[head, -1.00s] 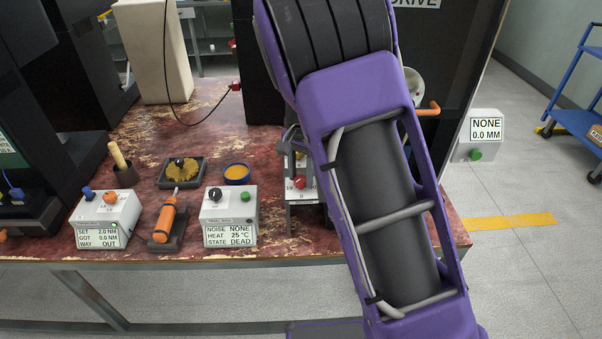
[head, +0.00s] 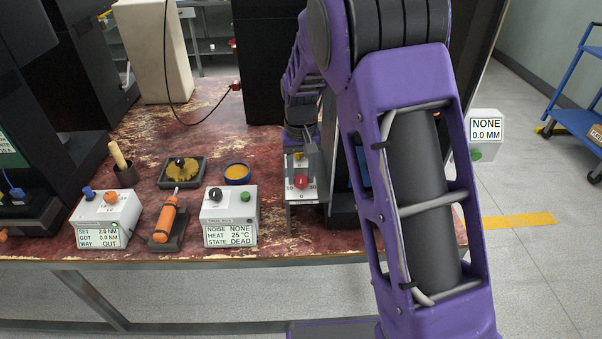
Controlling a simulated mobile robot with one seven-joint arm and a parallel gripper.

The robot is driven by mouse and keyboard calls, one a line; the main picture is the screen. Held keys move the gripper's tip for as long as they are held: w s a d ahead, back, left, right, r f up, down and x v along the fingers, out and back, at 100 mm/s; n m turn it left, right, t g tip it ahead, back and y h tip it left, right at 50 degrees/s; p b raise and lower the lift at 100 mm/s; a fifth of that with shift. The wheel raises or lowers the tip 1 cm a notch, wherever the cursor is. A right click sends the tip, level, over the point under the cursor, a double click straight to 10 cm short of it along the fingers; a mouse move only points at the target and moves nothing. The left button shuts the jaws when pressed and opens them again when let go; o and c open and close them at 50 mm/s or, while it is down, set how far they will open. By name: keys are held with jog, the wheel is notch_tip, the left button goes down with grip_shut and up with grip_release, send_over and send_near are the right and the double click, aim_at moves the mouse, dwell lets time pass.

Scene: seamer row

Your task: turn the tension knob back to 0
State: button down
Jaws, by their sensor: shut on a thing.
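The tension knob, taken to be the small red knob (head: 301,182), sits on a white panel (head: 302,196) with printed scale marks, at the table's front edge right of centre. The marks and the pointer are too small to read surely. My gripper (head: 302,165) reaches down in front of the dark machine onto this panel. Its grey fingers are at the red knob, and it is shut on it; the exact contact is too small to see. A small yellow part (head: 300,158) shows just above the knob. My purple forearm covers the area right of the panel.
A grey box with a NOISE, HEAT and STATE readout (head: 230,235) stands left of the panel. An orange-handled tool (head: 166,220), a box reading SET and GOT (head: 104,235), a tray (head: 181,186) and a blue bowl (head: 237,180) lie further left.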

aim_at(301, 178)
jog(key=shift+n, duration=0.3)
jog(key=shift+c, duration=2.1)
grip_release()
jog(key=shift+r, duration=0.1)
notch_tip(301, 178, up, 17)
jog(key=p, duration=0.2)
jog(key=shift+r, duration=0.15)
